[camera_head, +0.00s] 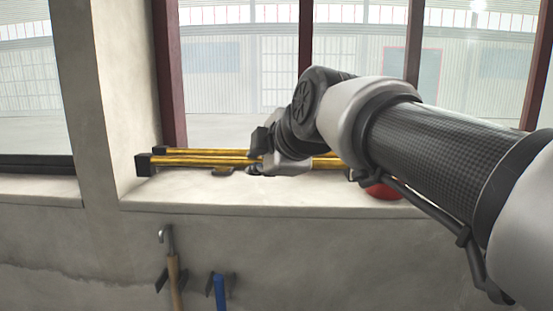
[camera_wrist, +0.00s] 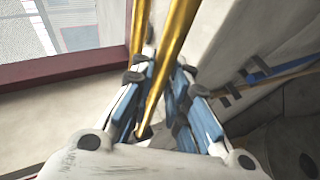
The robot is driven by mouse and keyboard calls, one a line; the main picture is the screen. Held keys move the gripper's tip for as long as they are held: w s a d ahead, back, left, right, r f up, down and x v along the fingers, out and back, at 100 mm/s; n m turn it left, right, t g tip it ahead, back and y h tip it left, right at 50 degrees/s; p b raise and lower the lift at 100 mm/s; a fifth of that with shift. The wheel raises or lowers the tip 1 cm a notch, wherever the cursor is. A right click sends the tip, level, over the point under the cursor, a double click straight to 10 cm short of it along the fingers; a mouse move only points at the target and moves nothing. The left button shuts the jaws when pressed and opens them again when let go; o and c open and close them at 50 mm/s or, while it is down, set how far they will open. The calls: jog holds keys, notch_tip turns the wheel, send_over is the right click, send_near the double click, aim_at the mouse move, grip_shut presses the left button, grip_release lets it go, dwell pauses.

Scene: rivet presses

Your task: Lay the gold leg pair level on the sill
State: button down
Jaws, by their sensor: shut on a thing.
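The gold leg pair (camera_head: 205,159) is two long gold bars with black end caps at the left. In the head view it runs almost horizontally along the sill (camera_head: 165,197), close to the window. I cannot tell whether it rests on the sill or is just above it. My gripper (camera_wrist: 163,85) is shut on the pair in the wrist view, with a gold bar (camera_wrist: 174,40) passing between its blue-padded fingers. My arm hides the middle and right part of the pair in the head view.
A red round object (camera_head: 383,191) sits on the sill at the right, partly behind my arm. A wooden-handled hammer (camera_head: 174,275) and a blue-handled tool (camera_head: 219,290) hang on the wall below. A concrete pillar (camera_head: 108,90) stands left; dark red window frames (camera_head: 170,75) rise behind.

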jog(key=shift+w+b, duration=0.1)
jog(key=shift+b, duration=0.3)
jog(key=w, duration=0.3)
jog(key=w+f, duration=0.1)
jog(key=w, duration=0.2)
jog(key=w+f, duration=0.1)
jog(key=w, duration=0.3)
jog(key=shift+d+f, duration=0.15)
notch_tip(320, 180, down, 5)
jog(key=b, duration=0.5)
jog(key=shift+f, duration=0.1)
jog(key=shift+s, duration=0.1)
jog(key=c, duration=1.5)
grip_release()
jog(key=shift+o, duration=0.2)
jog(key=shift+f, duration=0.1)
jog(key=shift+f, duration=0.1)
